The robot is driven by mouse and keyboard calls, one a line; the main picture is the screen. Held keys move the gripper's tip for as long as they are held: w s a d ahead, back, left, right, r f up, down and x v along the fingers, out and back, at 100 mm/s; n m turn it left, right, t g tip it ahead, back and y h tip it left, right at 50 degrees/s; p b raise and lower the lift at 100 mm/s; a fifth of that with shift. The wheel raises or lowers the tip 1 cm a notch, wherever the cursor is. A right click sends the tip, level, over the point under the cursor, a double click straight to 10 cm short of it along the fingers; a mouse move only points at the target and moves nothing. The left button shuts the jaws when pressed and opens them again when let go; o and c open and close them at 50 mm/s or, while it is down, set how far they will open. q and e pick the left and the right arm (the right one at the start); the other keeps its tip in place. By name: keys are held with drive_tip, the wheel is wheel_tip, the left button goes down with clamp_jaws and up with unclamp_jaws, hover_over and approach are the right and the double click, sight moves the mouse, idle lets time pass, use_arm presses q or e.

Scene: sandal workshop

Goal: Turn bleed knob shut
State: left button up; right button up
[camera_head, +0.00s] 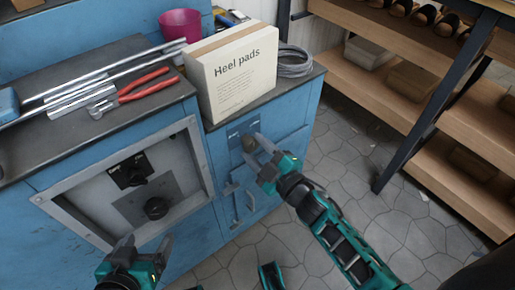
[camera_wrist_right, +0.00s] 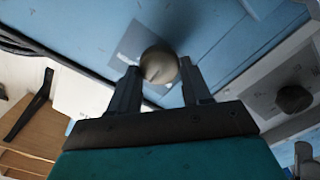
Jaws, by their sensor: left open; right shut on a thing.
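A grey framed panel (camera_head: 85,192) left of the knob carries a black switch (camera_head: 130,172) and a black knob (camera_head: 156,208). A Heel pads box (camera_head: 232,75), red-handled pliers (camera_head: 140,88) and a cable coil (camera_head: 293,62) lie on the cabinet top. Wooden shelves (camera_head: 400,85) stand right.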

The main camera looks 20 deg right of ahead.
drive_tip(key=n, duration=0.5)
drive_tip(key=shift+f+b, duration=0.15)
drive_tip(key=shift+b, duration=0.2)
use_arm(q)
drive_tip(key=shift+d+f, duration=0.2)
drive_tip(key=shift+f, duration=0.1)
use_arm(e)
drive_tip(key=shift+n, duration=1.7)
use_arm(q)
drive_tip(key=shift+r+b, duration=0.1)
drive_tip(key=shift+b, duration=0.2)
use_arm(e)
drive_tip(key=o, duration=1)
use_arm(q)
drive_tip(key=shift+w, duration=0.1)
drive_tip(key=shift+a+r+p, duration=0.3)
drive_tip(key=shift+p, duration=0.5)
use_arm(e)
drive_tip(key=v, duration=1.3)
drive_tip(key=shift+a, duration=0.1)
